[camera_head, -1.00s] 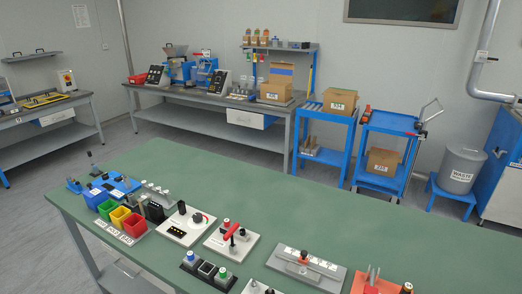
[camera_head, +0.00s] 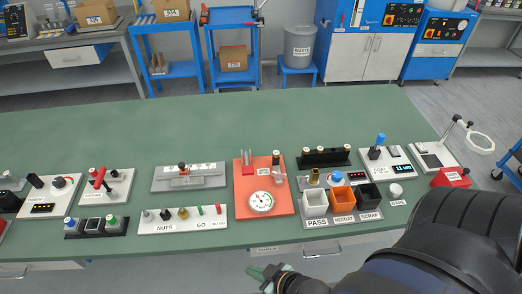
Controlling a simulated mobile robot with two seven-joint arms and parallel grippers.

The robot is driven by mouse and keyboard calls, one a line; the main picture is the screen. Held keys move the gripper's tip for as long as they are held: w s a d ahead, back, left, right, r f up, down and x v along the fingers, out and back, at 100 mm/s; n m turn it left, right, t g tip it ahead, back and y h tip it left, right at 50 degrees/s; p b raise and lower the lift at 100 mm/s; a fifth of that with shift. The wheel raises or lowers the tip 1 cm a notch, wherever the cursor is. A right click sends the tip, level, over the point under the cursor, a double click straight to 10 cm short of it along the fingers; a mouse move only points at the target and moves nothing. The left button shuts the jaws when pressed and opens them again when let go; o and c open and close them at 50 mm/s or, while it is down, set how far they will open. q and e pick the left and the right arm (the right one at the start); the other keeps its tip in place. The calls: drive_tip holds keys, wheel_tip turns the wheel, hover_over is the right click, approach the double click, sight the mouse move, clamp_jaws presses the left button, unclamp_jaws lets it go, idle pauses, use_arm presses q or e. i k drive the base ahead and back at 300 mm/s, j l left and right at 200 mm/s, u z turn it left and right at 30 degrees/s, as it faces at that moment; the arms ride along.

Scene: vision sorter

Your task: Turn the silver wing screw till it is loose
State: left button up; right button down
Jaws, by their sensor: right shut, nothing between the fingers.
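An orange plate (camera_head: 244,202) lies near the middle of the green table and carries a round white dial gauge (camera_head: 261,203). A small silver part (camera_head: 279,180) sits at its right side below a dark knob; it may be the silver wing screw, but it is too small to tell. My right gripper (camera_head: 258,271) is at the bottom centre, in front of the table's front edge, shut and empty. It is well apart from the orange plate. My left gripper is out of view.
The back of the table is clear. My dark arm covers the lower right.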

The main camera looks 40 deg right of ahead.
sight(278, 176)
drive_tip(key=k+l+z, duration=0.1)
drive_tip(key=z, duration=0.95)
drive_tip(key=k, duration=0.05)
